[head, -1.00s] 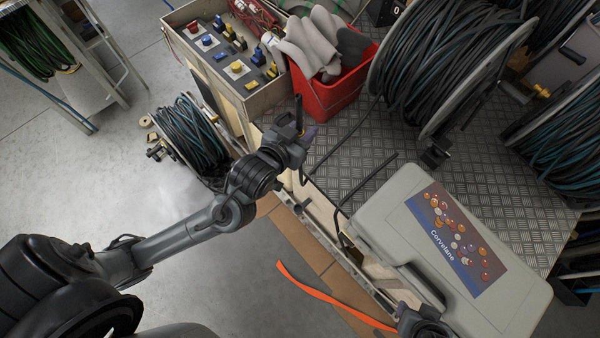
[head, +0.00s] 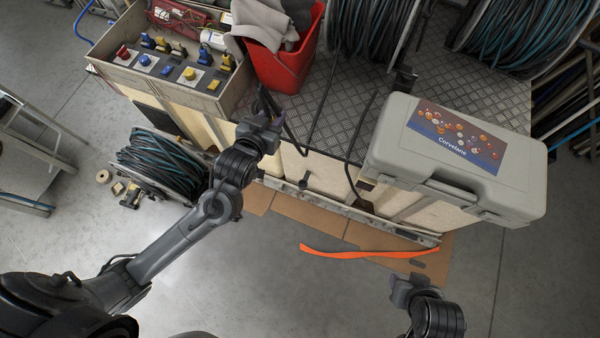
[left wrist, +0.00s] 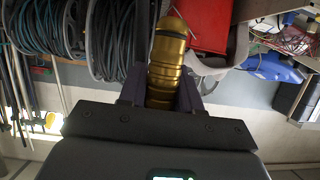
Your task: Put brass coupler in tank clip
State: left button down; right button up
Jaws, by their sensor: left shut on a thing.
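The brass coupler (left wrist: 166,62) is a gold, ribbed cylinder with a dark ring near its rounded end. It stands between the fingers of my left gripper in the left wrist view, gripped at its lower part. In the head view my left gripper (head: 268,117) is over the near edge of the metal-topped bench, just in front of the red bin; the coupler is not clear there. My right gripper (head: 410,288) is low at the bottom right, apart from the bench, and its fingers are not clear. I cannot pick out the tank clip in either view.
A grey case (head: 390,140) lies on the bench at right. A red bin (head: 286,72) with grey gloves and a box of switches (head: 120,82) stand behind and left of my left gripper. Black bars rise near the gripper. An orange strip (head: 375,252) lies below.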

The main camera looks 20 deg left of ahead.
pick_arm(q)
jog(key=w+d+f+n+y+b, duration=0.1)
jog(key=w+d+f+b, duration=0.1)
jog(key=f+b, duration=0.9)
jog(key=w+d+f+n+y+b, duration=0.1)
jog(key=f+b, duration=1.1)
jog(key=f, duration=1.4)
jog(key=w+d+f+y+b, duration=0.1)
jog(key=w+d+f+b, duration=0.2)
jog(key=f+b, duration=0.9)
jog(key=shift+w+f+n, duration=0.15)
jog(key=shift+f, duration=0.9)
jog(key=shift+w+f+n, duration=0.1)
jog(key=shift+w+f, duration=0.1)
jog(key=shift+f, duration=0.85)
jog(key=shift+w+f+n, duration=0.15)
jog(key=shift+f, duration=0.9)
jog(key=shift+s, duration=0.1)
pick_arm(e)
notch_tip(320, 180, down, 36)
jog(key=shift+w+d+r, duration=0.15)
jog(key=shift+w+d, duration=0.05)
jog(key=shift+w, duration=0.1)
pick_arm(q)
jog(key=shift+f, duration=0.15)
jog(key=c, duration=0.8)
grip_release()
pick_arm(e)
jog(key=shift+d, duration=0.1)
